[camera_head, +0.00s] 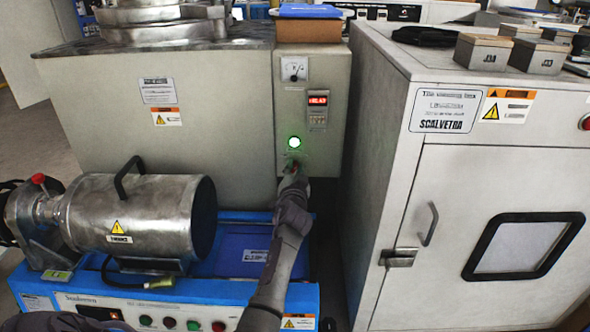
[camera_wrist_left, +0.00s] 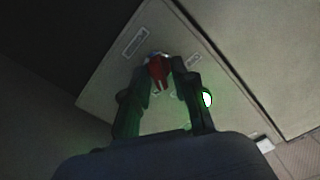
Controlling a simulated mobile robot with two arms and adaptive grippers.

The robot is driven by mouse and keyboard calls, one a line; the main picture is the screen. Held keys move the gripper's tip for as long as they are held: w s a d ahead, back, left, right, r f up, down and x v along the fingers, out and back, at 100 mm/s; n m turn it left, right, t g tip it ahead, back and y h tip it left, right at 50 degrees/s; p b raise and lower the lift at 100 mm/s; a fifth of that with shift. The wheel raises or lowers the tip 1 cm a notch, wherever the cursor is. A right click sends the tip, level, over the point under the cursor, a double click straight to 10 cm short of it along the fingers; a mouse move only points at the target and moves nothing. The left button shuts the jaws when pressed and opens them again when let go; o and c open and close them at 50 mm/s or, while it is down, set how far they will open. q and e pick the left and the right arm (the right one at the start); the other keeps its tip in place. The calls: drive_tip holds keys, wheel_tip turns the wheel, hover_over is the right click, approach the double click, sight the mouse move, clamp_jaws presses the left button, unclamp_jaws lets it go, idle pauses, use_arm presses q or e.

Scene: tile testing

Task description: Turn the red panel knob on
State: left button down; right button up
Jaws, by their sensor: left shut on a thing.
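The red panel knob (camera_wrist_left: 159,72) sits low on the front of the grey control panel, seen in the left wrist view between my fingers. My left gripper (camera_wrist_left: 160,78) is shut on the knob, one finger on each side. In the head view my left gripper (camera_head: 292,172) reaches up to the panel (camera_head: 326,150), just below a lit green lamp (camera_head: 295,142), and mostly hides the knob. The green lamp also glows in the left wrist view (camera_wrist_left: 207,98), right of the fingers. My right gripper is not in view.
A dial gauge (camera_head: 294,69) and a red digital display (camera_head: 317,100) are higher on the panel. A steel motor drum (camera_head: 150,215) on a blue base (camera_head: 240,290) stands at left. A white cabinet (camera_head: 470,200) with a door closes off the right side.

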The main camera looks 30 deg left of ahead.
use_arm(q)
drive_tip(key=c, duration=1.2)
unclamp_jaws()
drive_tip(key=v, duration=0.7)
drive_tip(key=shift+s+d, duration=0.1)
drive_tip(key=shift+s, duration=0.1)
